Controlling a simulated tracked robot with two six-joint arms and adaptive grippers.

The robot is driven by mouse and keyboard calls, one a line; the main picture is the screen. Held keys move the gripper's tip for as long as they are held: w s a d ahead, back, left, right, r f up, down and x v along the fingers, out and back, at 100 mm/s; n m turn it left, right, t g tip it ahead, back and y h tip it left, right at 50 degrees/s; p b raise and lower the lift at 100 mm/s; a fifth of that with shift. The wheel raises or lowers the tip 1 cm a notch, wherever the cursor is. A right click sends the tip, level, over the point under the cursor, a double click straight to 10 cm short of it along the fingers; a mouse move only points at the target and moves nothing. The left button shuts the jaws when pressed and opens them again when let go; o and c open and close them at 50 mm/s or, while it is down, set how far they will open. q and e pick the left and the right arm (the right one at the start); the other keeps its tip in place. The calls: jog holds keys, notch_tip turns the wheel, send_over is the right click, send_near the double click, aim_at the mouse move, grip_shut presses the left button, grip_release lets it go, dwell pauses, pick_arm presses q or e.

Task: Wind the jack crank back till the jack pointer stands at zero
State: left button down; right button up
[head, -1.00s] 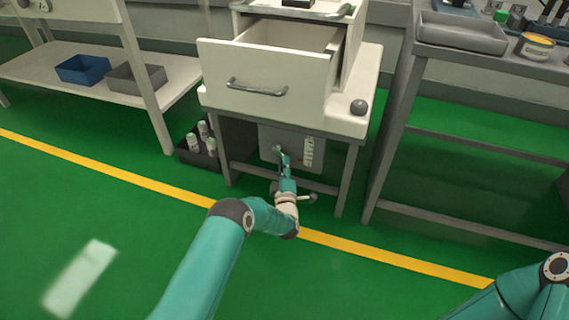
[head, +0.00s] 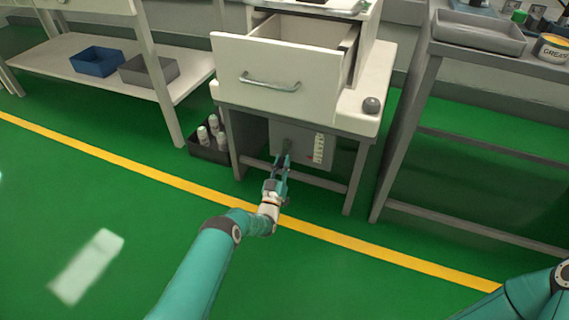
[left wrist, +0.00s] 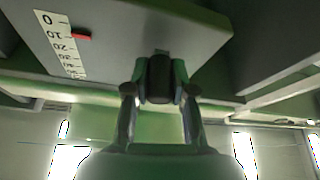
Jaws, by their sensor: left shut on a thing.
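The grey jack panel (head: 296,139) is under the cart's worktop in the head view. Its white scale strip (head: 319,148) also shows in the left wrist view (left wrist: 62,45), with 0 at the top end. The red jack pointer (left wrist: 81,37) stands close to the 10 mark, away from 0. My left gripper (head: 282,164) reaches up to the panel. In the left wrist view my left gripper (left wrist: 160,92) is shut on the dark handle of the jack crank (left wrist: 160,75). The rest of the crank is mostly hidden. My right gripper is out of view.
An open drawer (head: 277,80) juts out above the panel. The cart legs (head: 360,180) flank the space below. A dark crate (head: 208,153) with several bottles stands at the left. The green floor in front is clear.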

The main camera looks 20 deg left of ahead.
pick_arm(q)
jog(key=shift+a+f+m+h, duration=0.1)
jog(key=shift+a+m+h, duration=0.25)
jog(key=shift+m, duration=0.4)
jog(key=shift+a+f+m+h, duration=0.15)
jog(key=shift+m+h, duration=0.3)
jog(key=shift+m, duration=0.35)
jog(key=shift+a+m+h, duration=0.25)
jog(key=shift+m+h, duration=0.15)
jog(key=shift+m, duration=0.35)
jog(key=shift+a, duration=0.1)
jog(key=c, duration=1)
grip_release()
jog(key=shift+r, duration=0.2)
jog(key=v, duration=1.2)
jog(key=shift+f, duration=0.15)
